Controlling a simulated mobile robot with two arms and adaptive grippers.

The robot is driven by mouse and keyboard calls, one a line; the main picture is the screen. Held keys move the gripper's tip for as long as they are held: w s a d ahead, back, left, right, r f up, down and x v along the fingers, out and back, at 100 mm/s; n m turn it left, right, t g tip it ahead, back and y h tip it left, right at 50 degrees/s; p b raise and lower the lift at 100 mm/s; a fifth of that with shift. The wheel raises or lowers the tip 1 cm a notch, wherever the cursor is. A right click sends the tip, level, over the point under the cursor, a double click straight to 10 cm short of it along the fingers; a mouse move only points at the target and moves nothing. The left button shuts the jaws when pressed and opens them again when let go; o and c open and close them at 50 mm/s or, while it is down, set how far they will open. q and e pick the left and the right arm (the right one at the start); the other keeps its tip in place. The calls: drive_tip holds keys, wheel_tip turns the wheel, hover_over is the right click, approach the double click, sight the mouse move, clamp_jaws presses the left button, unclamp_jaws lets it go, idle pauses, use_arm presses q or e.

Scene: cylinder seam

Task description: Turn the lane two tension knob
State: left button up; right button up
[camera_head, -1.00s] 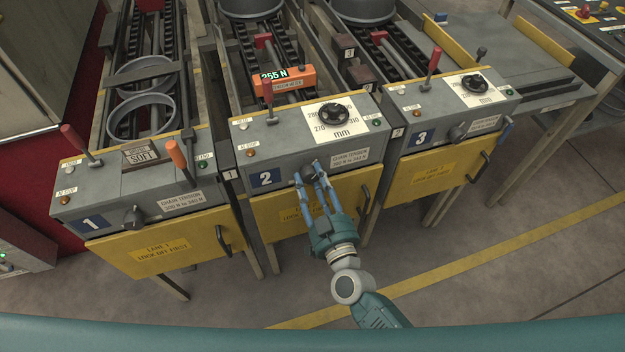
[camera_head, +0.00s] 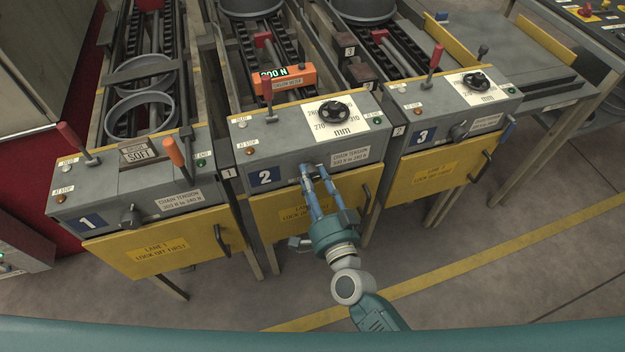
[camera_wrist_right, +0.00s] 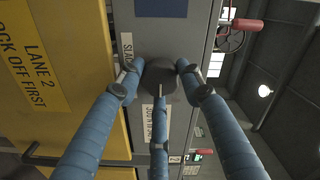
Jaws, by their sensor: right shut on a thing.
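The lane two tension knob (camera_wrist_right: 158,78) is a dark round knob on the grey front panel of lane two (camera_head: 290,172), beside the blue "2" plate (camera_head: 265,178). My right gripper (camera_head: 312,172) has long blue fingers closed around this knob. In the right wrist view, the gripper (camera_wrist_right: 157,85) has fingertips on both sides of the knob and a third finger in line with it. The fingers hide most of the knob in the head view. An orange tension meter (camera_head: 288,82) on lane two has a lit readout in N; its first digit is hard to read. My left gripper is not in view.
Lane one's panel (camera_head: 160,190) and lane three's panel (camera_head: 450,110) stand on either side. A yellow lane two door (camera_head: 285,215) with a dark handle (camera_head: 366,198) is just below the gripper. A red lever (camera_head: 268,92) stands above. Open floor lies in front.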

drive_tip(key=m, duration=0.3)
drive_tip(key=m+b, duration=0.1)
drive_tip(key=m, duration=0.1)
drive_tip(key=shift+s+a+f, duration=0.2)
drive_tip(key=shift+a+f, duration=0.05)
drive_tip(key=shift+f, duration=0.1)
drive_tip(key=shift+m, duration=0.4)
drive_tip(key=o, duration=1.2)
drive_tip(key=shift+r, duration=0.1)
drive_tip(key=shift+c, duration=0.2)
drive_tip(key=shift+r, duration=0.15)
drive_tip(key=shift+w, duration=0.1)
drive_tip(key=v, duration=1.2)
